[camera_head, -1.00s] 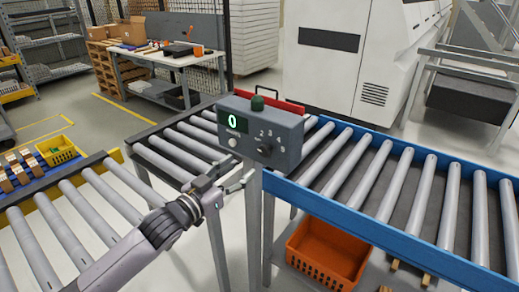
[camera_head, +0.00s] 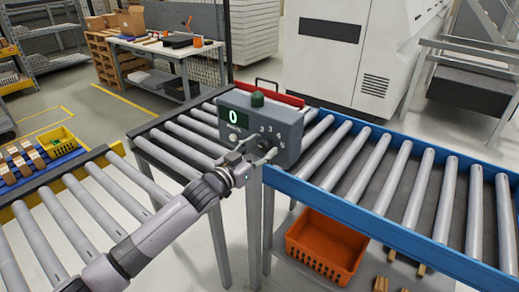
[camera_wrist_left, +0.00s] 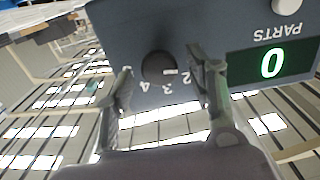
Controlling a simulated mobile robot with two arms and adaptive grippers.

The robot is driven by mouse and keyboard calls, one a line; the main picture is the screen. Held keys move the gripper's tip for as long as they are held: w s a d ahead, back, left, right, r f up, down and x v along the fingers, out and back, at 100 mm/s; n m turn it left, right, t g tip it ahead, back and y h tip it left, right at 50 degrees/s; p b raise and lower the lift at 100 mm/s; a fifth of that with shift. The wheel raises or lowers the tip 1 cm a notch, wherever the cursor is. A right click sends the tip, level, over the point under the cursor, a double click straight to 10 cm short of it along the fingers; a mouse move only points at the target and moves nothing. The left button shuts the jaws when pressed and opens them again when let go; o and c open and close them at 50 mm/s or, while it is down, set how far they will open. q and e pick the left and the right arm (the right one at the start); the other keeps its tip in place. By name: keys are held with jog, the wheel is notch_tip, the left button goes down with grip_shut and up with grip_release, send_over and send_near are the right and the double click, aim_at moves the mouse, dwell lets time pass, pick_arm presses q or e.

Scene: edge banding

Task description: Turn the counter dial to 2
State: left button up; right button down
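The grey counter box (camera_head: 290,140) stands on a post between the conveyors, with a green button on top. Its lit green display (camera_head: 234,116) reads 0, and it also shows upside down in the left wrist view (camera_wrist_left: 271,63). The dark round dial (camera_wrist_left: 157,66) sits on the box front with numbers around it; I cannot tell which number it points to. My left gripper (camera_head: 257,150) is open in front of the dial. In the left wrist view its fingers (camera_wrist_left: 160,75) appear on either side of the dial; contact is not clear. My right gripper is not in view.
A blue-edged roller conveyor (camera_head: 385,204) runs to the right of the box, with an orange crate (camera_head: 327,247) below it. A yellow-edged conveyor (camera_head: 88,205) lies at left. A workbench (camera_head: 160,50) and a white machine (camera_head: 345,60) stand behind.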

pick_arm(q)
jog(key=c, duration=1.1)
jog(key=shift+m, duration=0.3)
jog(key=m, duration=0.3)
jog(key=shift+d+m, duration=0.1)
jog(key=shift+m, duration=2)
jog(key=o, duration=1.1)
jog(key=shift+o, duration=0.2)
